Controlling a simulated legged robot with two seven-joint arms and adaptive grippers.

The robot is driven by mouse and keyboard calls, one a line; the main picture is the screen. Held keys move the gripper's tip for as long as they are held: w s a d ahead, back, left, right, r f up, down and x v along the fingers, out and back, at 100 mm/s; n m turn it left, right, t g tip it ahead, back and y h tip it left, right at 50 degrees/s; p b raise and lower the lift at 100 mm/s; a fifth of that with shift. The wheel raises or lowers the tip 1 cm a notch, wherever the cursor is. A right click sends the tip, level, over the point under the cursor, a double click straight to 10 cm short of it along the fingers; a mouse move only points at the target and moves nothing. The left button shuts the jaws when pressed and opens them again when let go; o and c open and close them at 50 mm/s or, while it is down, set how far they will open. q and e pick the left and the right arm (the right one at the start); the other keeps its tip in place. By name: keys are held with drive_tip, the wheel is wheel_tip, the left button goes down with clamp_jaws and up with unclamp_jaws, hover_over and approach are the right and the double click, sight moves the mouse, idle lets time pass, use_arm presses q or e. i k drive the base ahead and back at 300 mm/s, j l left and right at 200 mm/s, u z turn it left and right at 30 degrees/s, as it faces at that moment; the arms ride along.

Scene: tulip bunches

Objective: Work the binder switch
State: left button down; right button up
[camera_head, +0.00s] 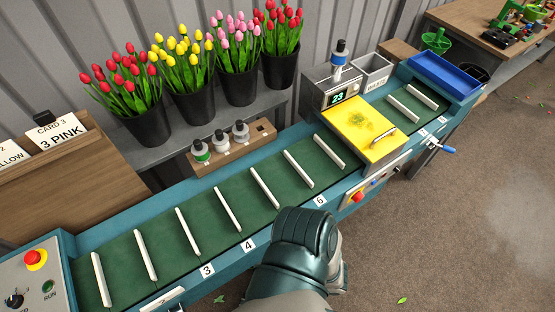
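The binder is a grey machine with a yellow scuffed cover (368,130) over the belt and a display (338,97) reading 23. Its front panel (375,184) carries a red control (358,196) and other small controls, too small to tell their settings. A dark teal link of one of my arms (303,240) rises from the bottom centre, in front of the belt edge and just left of and below the panel. No fingers of either gripper show.
The green belt (180,225) with white dividers runs from lower left to upper right. A control box (30,285) with a red button stands at lower left. Black buckets of tulips (192,104) stand behind. A blue tray (445,75) is at the far end. Floor is open on the right.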

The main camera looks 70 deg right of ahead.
sight(359, 196)
drive_tip(key=z, duration=0.45)
drive_tip(key=k+z, duration=0.1)
drive_tip(key=z, duration=0.85)
drive_tip(key=k+z, duration=0.1)
drive_tip(key=z, duration=1.3)
drive_tip(key=l+z, duration=0.15)
drive_tip(key=z, duration=0.3)
drive_tip(key=k, duration=0.05)
